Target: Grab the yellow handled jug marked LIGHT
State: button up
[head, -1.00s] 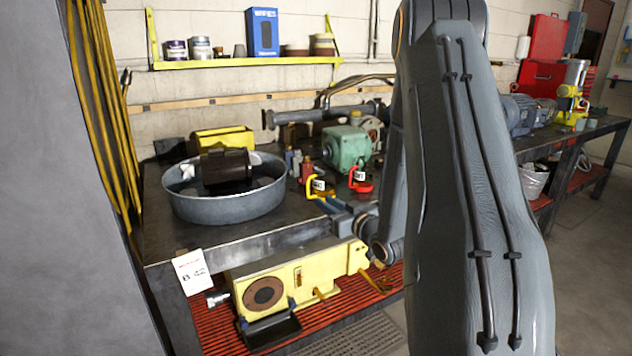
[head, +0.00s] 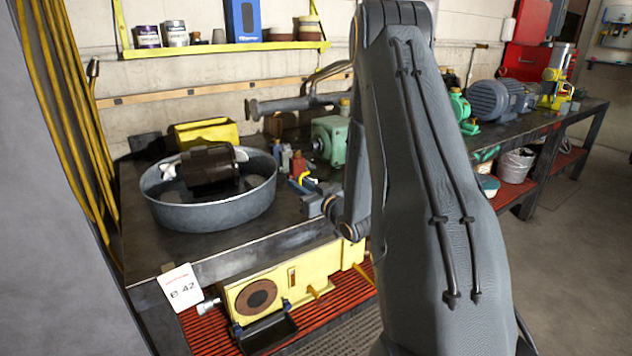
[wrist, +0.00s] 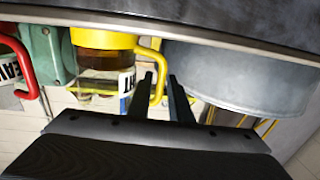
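The yellow handled jug (wrist: 98,60) shows in the wrist view, which looks upside down. It has a yellow band, a clear body with brown liquid and a white label I can only partly read. Its yellow handle (wrist: 159,72) sticks out to the right. My gripper (wrist: 160,77) is open, and in the picture the handle lies in the gap between its two fingers. I cannot tell how deep the handle sits or whether a finger touches it. In the head view, a bit of the yellow jug (head: 304,178) shows beside my arm, which hides my gripper.
A jug with a red handle (wrist: 24,62) and a green machine part (wrist: 52,50) are left in the wrist view. A large grey round pan (wrist: 235,78) is close on the right. In the head view, the pan (head: 212,214) holds a dark motor (head: 208,168).

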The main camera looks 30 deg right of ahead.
jog(key=shift+w+a+f+p, duration=0.15)
jog(key=shift+w+p, duration=0.15)
jog(key=shift+w, duration=1.1)
jog(key=shift+c, duration=0.4)
grip_shut()
jog(key=shift+r, duration=0.3)
